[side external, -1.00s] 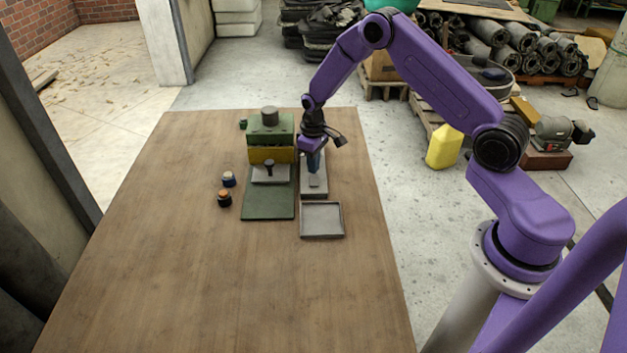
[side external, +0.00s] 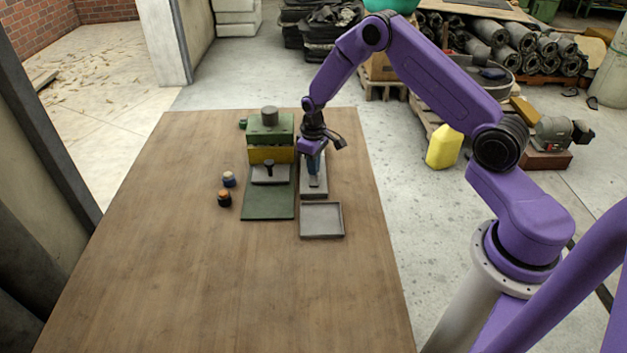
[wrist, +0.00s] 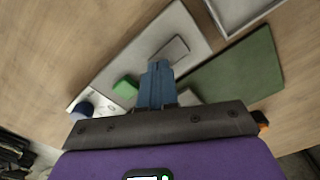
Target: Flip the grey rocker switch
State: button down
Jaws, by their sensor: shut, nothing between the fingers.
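The grey rocker switch (wrist: 170,50) sits on a light grey panel (wrist: 190,25). In the side view the rocker (side external: 314,182) is on the near part of the panel (side external: 313,193). Which way the rocker is tipped is not clear. My gripper (wrist: 158,66) has its blue fingers shut together and empty. In the wrist view the fingertips overlap the rocker's near end; touching or just above, I cannot tell. In the side view my gripper (side external: 315,172) points down over the panel, right behind the rocker.
A green button (wrist: 126,87) and a dark blue knob (wrist: 82,108) share the panel. A green press (side external: 270,130) with a green base stands close on the left. A grey tray (side external: 322,220) lies in front.

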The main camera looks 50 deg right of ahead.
jog(key=shift+f, duration=0.6)
dwell(0.3)
jog(key=shift+r, duration=3.5)
